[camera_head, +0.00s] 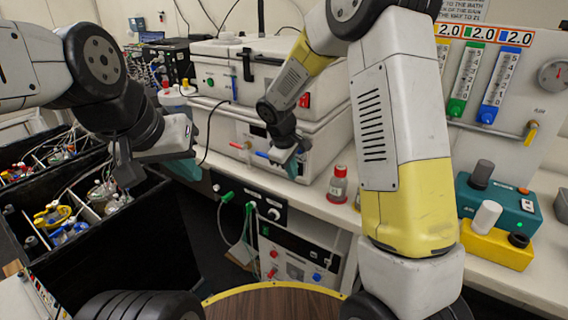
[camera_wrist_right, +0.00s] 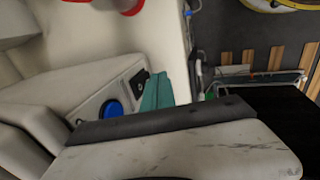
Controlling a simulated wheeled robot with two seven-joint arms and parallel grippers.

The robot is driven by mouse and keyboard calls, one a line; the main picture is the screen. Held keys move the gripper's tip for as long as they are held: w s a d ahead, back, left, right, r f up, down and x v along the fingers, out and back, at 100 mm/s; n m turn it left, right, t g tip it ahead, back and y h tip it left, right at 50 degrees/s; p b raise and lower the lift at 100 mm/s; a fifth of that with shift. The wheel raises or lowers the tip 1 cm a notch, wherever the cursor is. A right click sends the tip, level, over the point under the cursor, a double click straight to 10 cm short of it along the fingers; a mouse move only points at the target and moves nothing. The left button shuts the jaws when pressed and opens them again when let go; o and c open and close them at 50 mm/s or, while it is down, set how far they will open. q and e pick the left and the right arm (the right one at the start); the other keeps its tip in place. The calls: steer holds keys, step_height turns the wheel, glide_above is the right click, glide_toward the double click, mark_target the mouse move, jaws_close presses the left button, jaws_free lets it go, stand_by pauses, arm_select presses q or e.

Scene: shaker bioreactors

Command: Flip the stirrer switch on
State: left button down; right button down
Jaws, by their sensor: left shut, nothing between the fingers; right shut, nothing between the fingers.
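No part is clearly labelled as the stirrer switch. A red switch (camera_head: 304,100) shows on the upper white machine (camera_head: 325,88) in the head view. In the right wrist view, a small black switch-like part (camera_wrist_right: 139,78) sits beside a round blue part (camera_wrist_right: 112,108) on a pale panel. My right gripper (camera_head: 288,160) is shut and empty, in front of the lower white machine (camera_head: 325,145); I cannot tell whether it touches it. Its teal fingers (camera_wrist_right: 158,92) show close to that panel in the wrist view. My left gripper (camera_head: 185,152) is shut and empty above the black crate's edge, away from the machines.
A red-capped bottle (camera_head: 338,185) stands on the bench right of my right gripper. A teal box (camera_head: 505,205) and a yellow box (camera_head: 500,247) with knobs stand further right. A black crate (camera_head: 130,245) with flasks is at left. Flow meters (camera_head: 466,80) hang at the back right.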

steer(key=shift+w+d, duration=0.2)
steer(key=shift+w, duration=0.05)
steer(key=shift+w+d+f, duration=0.15)
steer(key=shift+w, duration=0.1)
stand_by(0.3)
steer(key=shift+r, duration=0.9)
